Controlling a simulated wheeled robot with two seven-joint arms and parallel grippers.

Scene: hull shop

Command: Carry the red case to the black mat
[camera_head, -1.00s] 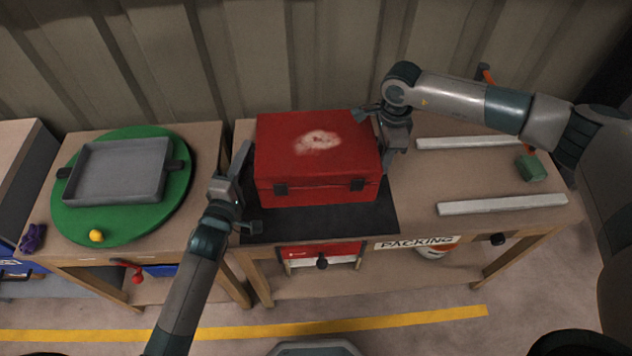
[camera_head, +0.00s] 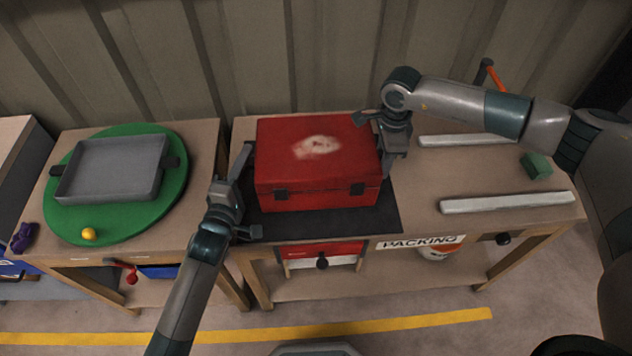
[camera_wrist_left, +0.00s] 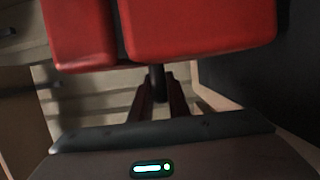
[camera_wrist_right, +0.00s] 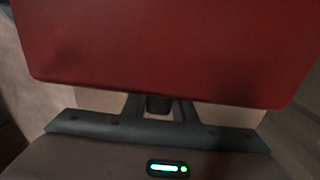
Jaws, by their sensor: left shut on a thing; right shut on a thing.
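The red case (camera_head: 316,165), with a worn pale patch on its lid and two dark latches in front, is level over the black mat (camera_head: 330,222) on the right-hand bench. Bare mat shows in front and at the sides. I cannot tell for sure whether its underside touches the mat. My left gripper (camera_head: 242,193) is shut on the case's left side; its fingers show close together below the case in the left wrist view (camera_wrist_left: 158,98). My right gripper (camera_head: 381,145) is shut on the right side. The handles are mostly hidden.
Two pale bars (camera_head: 508,202) and a green block (camera_head: 536,167) lie on the bench to the right. On the left bench, a grey tray (camera_head: 112,168) sits on a green disc (camera_head: 70,222) with a yellow ball (camera_head: 89,234). A corrugated wall stands behind.

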